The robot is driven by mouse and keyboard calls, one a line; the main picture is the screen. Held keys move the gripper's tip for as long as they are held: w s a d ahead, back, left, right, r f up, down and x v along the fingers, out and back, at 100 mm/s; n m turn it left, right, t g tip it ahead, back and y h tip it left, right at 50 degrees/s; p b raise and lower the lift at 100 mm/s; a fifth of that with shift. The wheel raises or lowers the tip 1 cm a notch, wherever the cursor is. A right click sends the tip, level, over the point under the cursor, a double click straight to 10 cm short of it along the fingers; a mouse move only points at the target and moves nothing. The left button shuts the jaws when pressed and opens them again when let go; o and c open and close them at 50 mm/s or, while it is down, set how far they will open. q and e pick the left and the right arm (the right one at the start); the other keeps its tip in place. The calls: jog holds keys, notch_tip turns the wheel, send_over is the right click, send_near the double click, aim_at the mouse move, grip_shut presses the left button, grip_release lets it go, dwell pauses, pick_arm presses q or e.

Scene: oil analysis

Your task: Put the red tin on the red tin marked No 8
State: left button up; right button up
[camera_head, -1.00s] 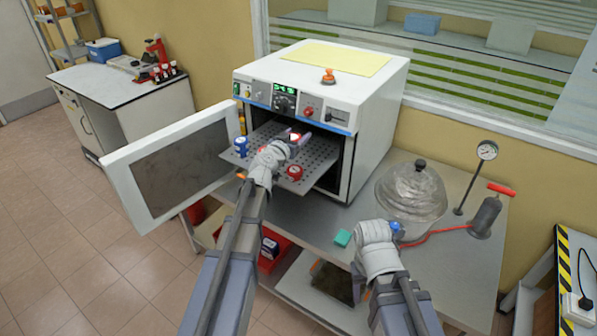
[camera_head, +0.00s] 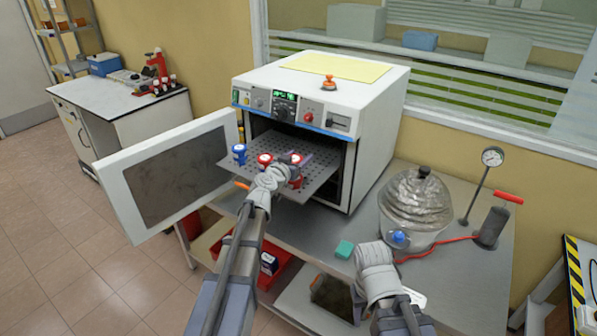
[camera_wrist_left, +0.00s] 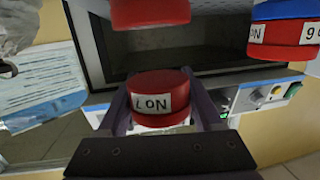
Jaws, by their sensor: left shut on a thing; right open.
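My left gripper (camera_head: 284,172) is shut on a red tin (camera_head: 297,158) over the oven's tray (camera_head: 318,176). In the left wrist view, which is upside down, the held red tin (camera_wrist_left: 158,82) has a white label that seems to read No 7. Another red tin (camera_head: 295,182) stands on the tray, just below the held one and apart as far as I can tell. A third red tin (camera_head: 265,159) and a blue tin (camera_head: 239,152) stand to the left. No label reading No 8 is legible. My right gripper (camera_head: 390,245) is open and empty by the bench.
The oven (camera_head: 365,125) is open, its door (camera_head: 165,180) swung out left and the perforated tray pulled out.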

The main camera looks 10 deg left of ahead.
pick_arm(q)
jog(key=shift+f+b, duration=1.75)
jog(key=shift+f, duration=0.05)
jog(key=shift+f, duration=0.2)
jog(key=o, duration=1.4)
jog(key=shift+r, duration=0.2)
jog(key=shift+s, duration=0.25)
jog(key=p+v, duration=0.1)
jog(key=v, duration=1)
jog(key=shift+s+a+p, duration=0.2)
jog(key=shift+p, duration=0.2)
jog(key=shift+r, duration=0.1)
